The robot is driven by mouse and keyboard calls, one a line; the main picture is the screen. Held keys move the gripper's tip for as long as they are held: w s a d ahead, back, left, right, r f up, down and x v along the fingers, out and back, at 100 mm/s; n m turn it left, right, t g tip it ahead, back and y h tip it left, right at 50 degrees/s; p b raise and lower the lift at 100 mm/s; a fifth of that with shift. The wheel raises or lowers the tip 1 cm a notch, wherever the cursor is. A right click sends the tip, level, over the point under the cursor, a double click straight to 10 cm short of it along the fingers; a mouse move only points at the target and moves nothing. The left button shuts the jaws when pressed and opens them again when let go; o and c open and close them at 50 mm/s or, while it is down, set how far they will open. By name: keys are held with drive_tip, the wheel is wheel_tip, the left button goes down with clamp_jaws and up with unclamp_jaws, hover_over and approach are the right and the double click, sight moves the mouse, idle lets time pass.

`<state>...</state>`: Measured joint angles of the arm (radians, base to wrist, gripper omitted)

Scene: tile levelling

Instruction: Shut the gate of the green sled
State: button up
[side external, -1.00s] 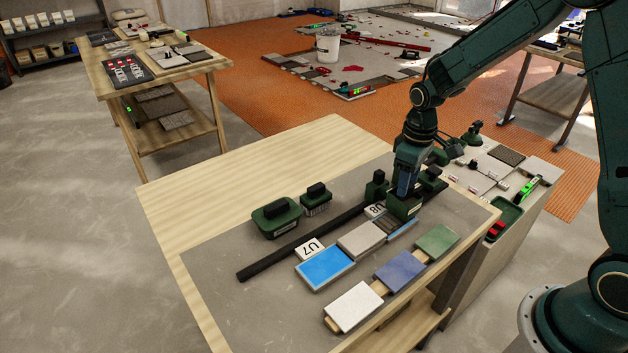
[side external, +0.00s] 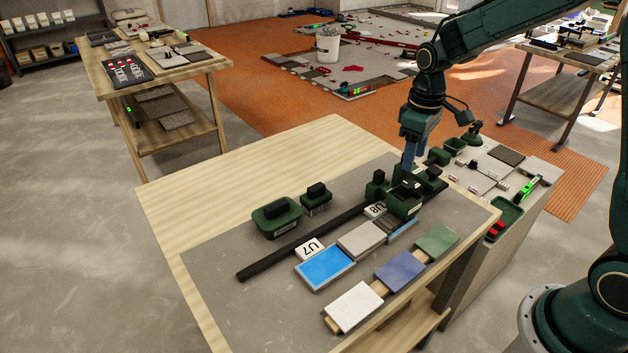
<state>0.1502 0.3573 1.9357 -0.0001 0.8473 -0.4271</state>
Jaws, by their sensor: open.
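The green sled (side external: 404,205) is a small dark green box with a dark open top. It stands at the right end of the row of tiles, next to the tag U8 (side external: 375,210). Its gate is too small and dark to make out, so I cannot tell how it stands. My gripper (side external: 409,164) points down above and just behind the sled, with its blue-grey fingers clear of the box top. It is open and appears empty. The gap between its fingers is hard to see from this side.
A black rail (side external: 290,246) runs along the bench, with green blocks near its right end. A blue tile (side external: 325,267) and a grey tile (side external: 362,240) lie in front. The bench's left wood strip (side external: 180,215) is clear.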

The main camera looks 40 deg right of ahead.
wheel_tip(320, 180, up, 7)
drive_tip(key=shift+f, duration=0.2)
idle(0.5)
drive_tip(key=s+a+r+m+t, duration=0.1)
drive_tip(key=s+a+r+t, duration=0.1)
drive_tip(key=s, duration=0.5)
drive_tip(key=s+a+r+m+t, duration=0.1)
drive_tip(key=s+a+r, duration=0.1)
drive_tip(key=s, duration=0.6)
drive_tip(key=s+a+r+m+t, duration=0.1)
drive_tip(key=s+a+r+t, duration=0.1)
drive_tip(key=s, duration=0.5)
drive_tip(key=shift+s+r+t, duration=0.3)
drive_tip(key=shift+s+r, duration=0.05)
drive_tip(key=shift+r, duration=0.15)
